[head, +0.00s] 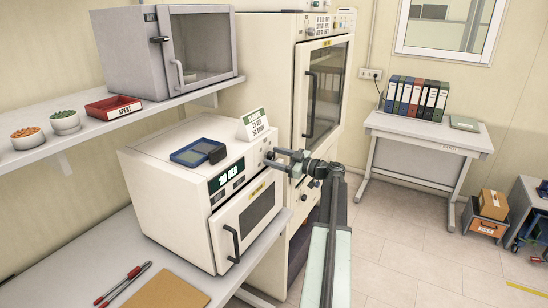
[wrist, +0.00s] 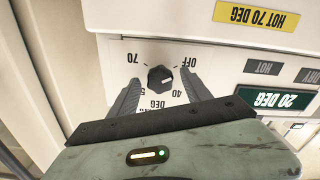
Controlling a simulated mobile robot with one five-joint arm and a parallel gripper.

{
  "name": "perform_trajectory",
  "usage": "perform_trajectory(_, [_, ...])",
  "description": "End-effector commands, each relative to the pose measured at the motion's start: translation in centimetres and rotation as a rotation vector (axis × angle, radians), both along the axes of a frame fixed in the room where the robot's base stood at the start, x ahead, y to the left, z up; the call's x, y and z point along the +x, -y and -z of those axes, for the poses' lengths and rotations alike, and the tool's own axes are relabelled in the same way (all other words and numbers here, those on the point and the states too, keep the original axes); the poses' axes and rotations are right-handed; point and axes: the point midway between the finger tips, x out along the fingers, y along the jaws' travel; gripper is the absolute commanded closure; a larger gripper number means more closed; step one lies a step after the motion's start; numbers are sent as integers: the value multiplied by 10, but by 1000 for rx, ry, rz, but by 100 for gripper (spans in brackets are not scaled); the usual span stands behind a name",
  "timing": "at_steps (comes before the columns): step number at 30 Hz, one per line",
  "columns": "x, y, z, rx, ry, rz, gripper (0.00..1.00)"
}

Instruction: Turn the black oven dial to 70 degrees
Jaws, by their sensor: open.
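The black dial (wrist: 160,79) sits on the white oven panel in the wrist view, which is upside down. Labels OFF, 40, a partly covered 5-something and 70 ring it. A pale mark on the dial faces picture right, roughly between OFF and 40. My gripper (wrist: 161,82) is open, with one ridged grey finger on each side of the dial; I cannot tell whether either touches it. In the head view my gripper (head: 272,157) is at the right end of the front of the white oven (head: 165,205). The green display (wrist: 271,99) reads 20 DEG.
A yellow HOT 70 DEG label (wrist: 268,16) is on the oven door. A blue tray (head: 190,155) and a sign card (head: 253,124) stand on the oven. A shelf (head: 160,108) runs above left. A tall oven (head: 325,95) stands behind.

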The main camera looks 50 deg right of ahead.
Motion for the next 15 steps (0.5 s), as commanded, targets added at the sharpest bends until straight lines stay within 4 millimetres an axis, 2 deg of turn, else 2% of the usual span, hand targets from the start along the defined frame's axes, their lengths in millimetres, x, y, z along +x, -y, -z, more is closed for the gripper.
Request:
perform_trajectory(3, [9, -2, 0, 0, 0, -1, 43])
perform_trajectory(10, [9, -2, 0, 0, 0, 1, 43])
perform_trajectory(11, [9, -2, 0, 0, 0, 1, 46])
perform_trajectory(15, [9, -2, 0, 0, 0, 1, 85])
